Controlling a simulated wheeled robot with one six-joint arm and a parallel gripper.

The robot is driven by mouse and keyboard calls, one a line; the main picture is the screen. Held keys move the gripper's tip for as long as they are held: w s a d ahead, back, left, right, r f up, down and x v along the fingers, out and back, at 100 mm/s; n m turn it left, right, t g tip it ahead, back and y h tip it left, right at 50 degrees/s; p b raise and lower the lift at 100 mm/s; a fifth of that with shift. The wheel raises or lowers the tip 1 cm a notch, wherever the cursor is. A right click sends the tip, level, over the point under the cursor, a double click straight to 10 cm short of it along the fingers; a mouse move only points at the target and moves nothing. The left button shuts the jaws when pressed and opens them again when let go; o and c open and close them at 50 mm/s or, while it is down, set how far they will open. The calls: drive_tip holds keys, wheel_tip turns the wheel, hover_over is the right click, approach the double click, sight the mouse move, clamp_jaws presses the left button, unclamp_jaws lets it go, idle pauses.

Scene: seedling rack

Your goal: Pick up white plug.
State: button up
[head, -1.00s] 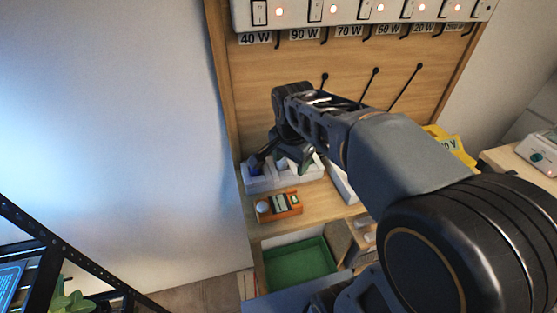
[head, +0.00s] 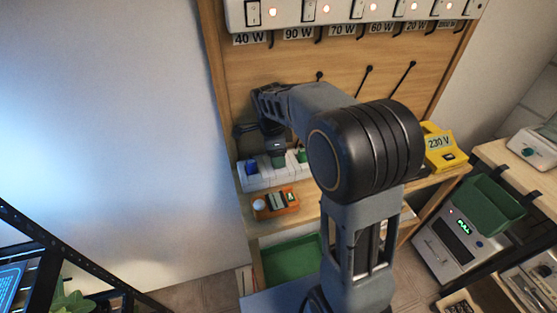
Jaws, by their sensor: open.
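I cannot make out the white plug for certain. A pale multi-bay holder (head: 262,183) stands on the wooden shelf below the board. A blue plug-like piece (head: 251,166) sits in its left bay, with green pieces (head: 278,160) to the right of it. My gripper (head: 262,142) is open above the left part of the holder, with nothing visible between its jaws. My arm hides the right end of the holder and part of the shelf.
An orange tray (head: 289,208) with small items lies in front of the holder. A green bin (head: 292,263) is below. A yellow 230 V unit (head: 440,147) stands at the right. A power strip (head: 330,12) with lit switches runs along the top.

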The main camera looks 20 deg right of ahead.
drive_tip(key=shift+d+f, duration=0.1)
drive_tip(key=shift+f, duration=0.7)
drive_tip(key=c, duration=1)
